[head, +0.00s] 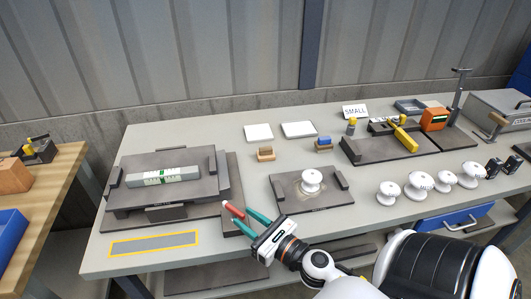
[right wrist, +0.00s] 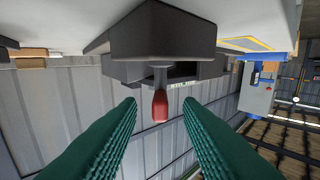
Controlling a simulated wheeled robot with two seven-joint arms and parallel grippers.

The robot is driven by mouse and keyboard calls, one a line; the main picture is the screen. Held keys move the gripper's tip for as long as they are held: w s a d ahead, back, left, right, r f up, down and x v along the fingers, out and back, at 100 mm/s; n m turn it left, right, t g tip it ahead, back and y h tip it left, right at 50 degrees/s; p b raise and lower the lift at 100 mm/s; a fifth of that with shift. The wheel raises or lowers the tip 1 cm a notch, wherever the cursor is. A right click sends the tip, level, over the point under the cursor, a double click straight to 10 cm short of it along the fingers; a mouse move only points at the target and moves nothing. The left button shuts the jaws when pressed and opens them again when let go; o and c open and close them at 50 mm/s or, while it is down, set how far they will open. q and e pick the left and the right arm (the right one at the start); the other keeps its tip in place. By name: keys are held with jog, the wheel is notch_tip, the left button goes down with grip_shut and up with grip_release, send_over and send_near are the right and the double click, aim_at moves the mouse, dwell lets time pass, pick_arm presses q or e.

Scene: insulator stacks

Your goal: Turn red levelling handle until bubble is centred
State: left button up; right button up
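The red levelling handle (head: 234,210) sticks up at the right front of the dark levelling plate (head: 205,160). It also shows in the right wrist view (right wrist: 160,106), hanging from a dark block between my fingers. My right gripper (head: 242,212) is open, with its teal fingertips close to the handle. In the right wrist view the two ribbed fingers (right wrist: 160,115) stand apart to either side of the handle, with gaps on both sides. The pale spirit level (head: 150,178) with green marks lies on the plate; its bubble is too small to read. My left gripper is not in view.
A dark base with a white insulator (head: 312,181) stands right of the handle. Several more insulators (head: 419,184) stand at the table's right front. A yellow-outlined strip (head: 153,244) marks the front left. A dark rail with a yellow-handled tool (head: 403,137) lies behind.

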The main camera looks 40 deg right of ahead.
jog(key=s+b, duration=0.2)
jog(key=s, duration=0.4)
jog(key=shift+s+d+b, duration=0.3)
jog(key=shift+s+d, duration=0.05)
jog(key=shift+d, duration=0.05)
